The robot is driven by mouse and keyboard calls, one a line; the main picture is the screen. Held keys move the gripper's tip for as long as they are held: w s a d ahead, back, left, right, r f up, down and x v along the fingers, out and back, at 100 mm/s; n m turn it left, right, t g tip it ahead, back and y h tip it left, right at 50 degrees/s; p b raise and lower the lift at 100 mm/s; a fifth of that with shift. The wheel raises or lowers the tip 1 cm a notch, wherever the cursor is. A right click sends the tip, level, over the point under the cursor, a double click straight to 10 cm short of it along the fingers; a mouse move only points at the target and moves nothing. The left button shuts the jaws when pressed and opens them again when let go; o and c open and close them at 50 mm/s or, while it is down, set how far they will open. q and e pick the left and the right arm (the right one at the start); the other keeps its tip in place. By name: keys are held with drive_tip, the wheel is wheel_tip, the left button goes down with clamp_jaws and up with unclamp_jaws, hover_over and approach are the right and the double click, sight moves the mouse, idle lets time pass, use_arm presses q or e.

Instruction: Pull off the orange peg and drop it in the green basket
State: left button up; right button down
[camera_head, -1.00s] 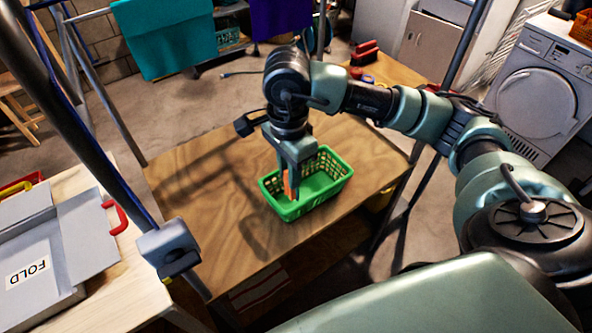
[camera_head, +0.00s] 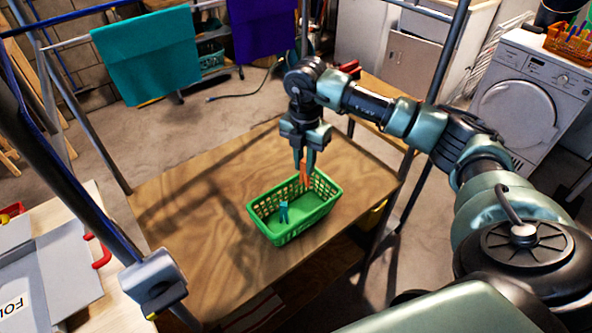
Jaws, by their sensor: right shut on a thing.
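My right gripper (camera_head: 304,165) is shut on the orange peg (camera_head: 305,177), pointing down. The peg hangs by the far rim of the green basket (camera_head: 290,232); I cannot tell whether it is above the opening or just behind the rim. The basket stands upright on the wooden table. A small teal peg (camera_head: 284,212) is inside it. My left gripper is not in view.
The wooden table (camera_head: 190,205) has free room left of the basket. A teal cloth (camera_head: 146,55) and a purple cloth (camera_head: 262,25) hang on a rail behind. Dark rack poles cross the left side.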

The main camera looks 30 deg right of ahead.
drive_tip(key=f+m+b, duration=0.1)
drive_tip(key=f+b, duration=0.2)
drive_tip(key=f, duration=0.1)
drive_tip(key=d+f+m+b, duration=0.1)
drive_tip(key=f+b, duration=0.3)
drive_tip(key=f, duration=0.1)
drive_tip(key=f+m+b, duration=0.1)
drive_tip(key=f+b, duration=0.2)
drive_tip(key=f, duration=0.2)
drive_tip(key=shift+w+d+m, duration=0.3)
drive_tip(key=shift+d+m, duration=0.05)
drive_tip(key=shift+m, duration=0.05)
idle(0.4)
drive_tip(key=c, duration=1.2)
unclamp_jaws()
drive_tip(key=shift+c, duration=0.2)
wheel_tip(320, 180, up, 8)
drive_tip(key=b, duration=0.1)
drive_tip(key=shift+f, duration=0.1)
